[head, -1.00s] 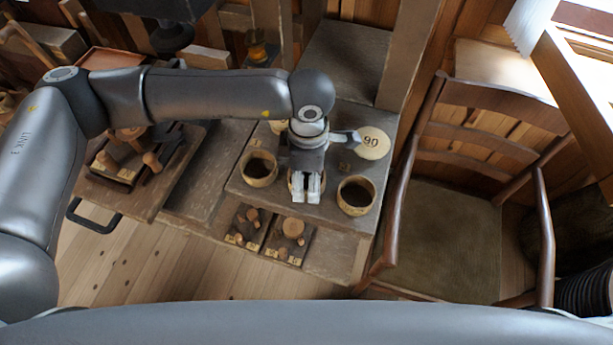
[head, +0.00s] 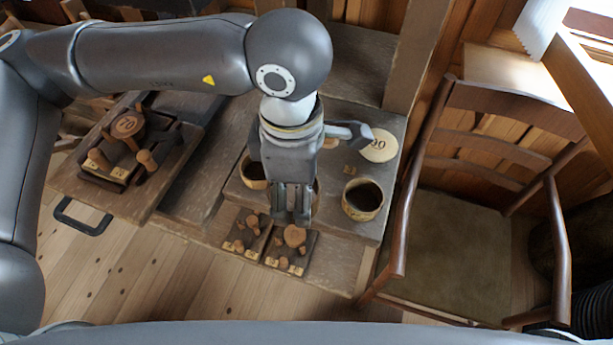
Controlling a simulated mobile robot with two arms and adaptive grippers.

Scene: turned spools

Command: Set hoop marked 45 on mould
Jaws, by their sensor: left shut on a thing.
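My left gripper (head: 292,217) points down over the front part of the bench and is shut. A tan sliver of a round wooden piece (head: 317,190) shows beside its fingers; the gripper hides most of this piece, and no number on it can be read. One hollow round wooden piece (head: 252,173) stands left of the gripper, partly hidden, and another (head: 362,200) stands to the right. I cannot read 45 on any piece, nor tell which piece is the mould. My right gripper is not in view.
A pale disc marked 90 (head: 379,146) lies behind the right piece. A dark tray (head: 117,177) at left holds turned pieces, one marked 70 (head: 128,124). Two small dark trays with wooden pieces lie at the bench front. A chair (head: 465,210) stands close on the right.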

